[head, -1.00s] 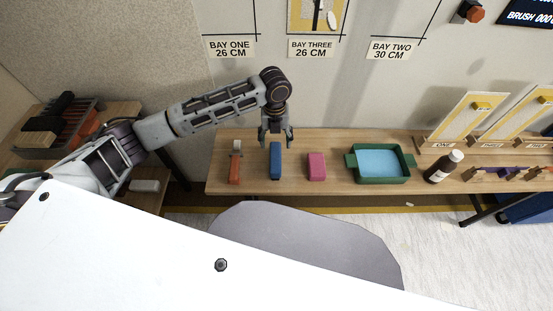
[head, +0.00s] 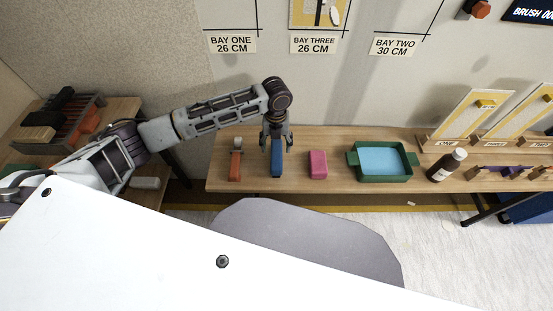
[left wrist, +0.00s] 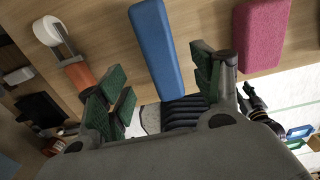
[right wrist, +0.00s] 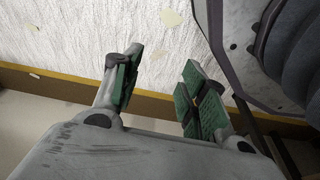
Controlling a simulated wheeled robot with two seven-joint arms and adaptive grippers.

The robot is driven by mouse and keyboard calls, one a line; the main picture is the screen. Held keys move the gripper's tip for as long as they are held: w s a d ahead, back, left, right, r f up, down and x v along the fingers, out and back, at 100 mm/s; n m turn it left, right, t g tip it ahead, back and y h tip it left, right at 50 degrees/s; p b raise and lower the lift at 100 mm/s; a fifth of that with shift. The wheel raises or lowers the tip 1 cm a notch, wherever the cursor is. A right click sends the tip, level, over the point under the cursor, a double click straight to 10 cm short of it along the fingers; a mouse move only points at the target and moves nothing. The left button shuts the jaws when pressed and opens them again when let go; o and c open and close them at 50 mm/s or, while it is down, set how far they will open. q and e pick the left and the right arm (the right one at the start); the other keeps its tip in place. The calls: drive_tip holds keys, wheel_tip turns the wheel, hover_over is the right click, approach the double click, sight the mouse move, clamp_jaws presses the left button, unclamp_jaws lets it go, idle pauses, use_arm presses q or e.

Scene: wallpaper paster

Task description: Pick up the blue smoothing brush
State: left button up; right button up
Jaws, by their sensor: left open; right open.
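The blue smoothing brush (head: 277,161) lies lengthwise on the wooden table, between an orange-handled tool and a pink block. My left gripper (head: 276,146) is open over the brush's far part in the head view. In the left wrist view the brush (left wrist: 156,45) runs down between the open fingers of my left gripper (left wrist: 160,90), apart from both; dark bristles show at its lower end. My right gripper (right wrist: 158,90) is open and empty in the right wrist view, above the floor. It is not visible in the head view.
The orange-handled tool (head: 235,165) lies left of the brush and the pink block (head: 318,164) right of it. Further right are a green tray (head: 412,161) with blue inside and a brown bottle (head: 446,165). Bare wood (head: 333,142) shows behind the pink block.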

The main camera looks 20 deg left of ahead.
sight(277, 153)
use_arm(q)
drive_tip(key=shift+f, duration=1.8)
use_arm(e)
drive_tip(key=shift+w+a+r, duration=0.2)
drive_tip(key=shift+r, duration=0.25)
drive_tip(key=shift+w+a+r, duration=0.15)
drive_tip(key=shift+w+r, duration=0.05)
drive_tip(key=shift+r, duration=0.2)
use_arm(q)
drive_tip(key=shift+f+b, duration=0.1)
drive_tip(key=shift+b, duration=0.2)
drive_tip(key=shift+f, duration=0.5)
wheel_tip(277, 153, down, 2)
drive_tip(key=shift+d+f+b, duration=0.1)
drive_tip(key=shift+b, duration=0.35)
drive_tip(key=shift+f, duration=0.9)
use_arm(e)
drive_tip(key=shift+w+a+r, duration=0.15)
drive_tip(key=shift+a+r, duration=0.1)
drive_tip(key=shift+r, duration=0.4)
drive_tip(key=shift+w+a+r, duration=0.2)
drive_tip(key=shift+r, duration=0.4)
drive_tip(key=shift+w+a+r, duration=0.15)
drive_tip(key=shift+a+r, duration=0.1)
drive_tip(key=shift+r, duration=0.4)
use_arm(q)
drive_tip(key=c, duration=1.3)
drive_tip(key=shift+r, duration=0.15)
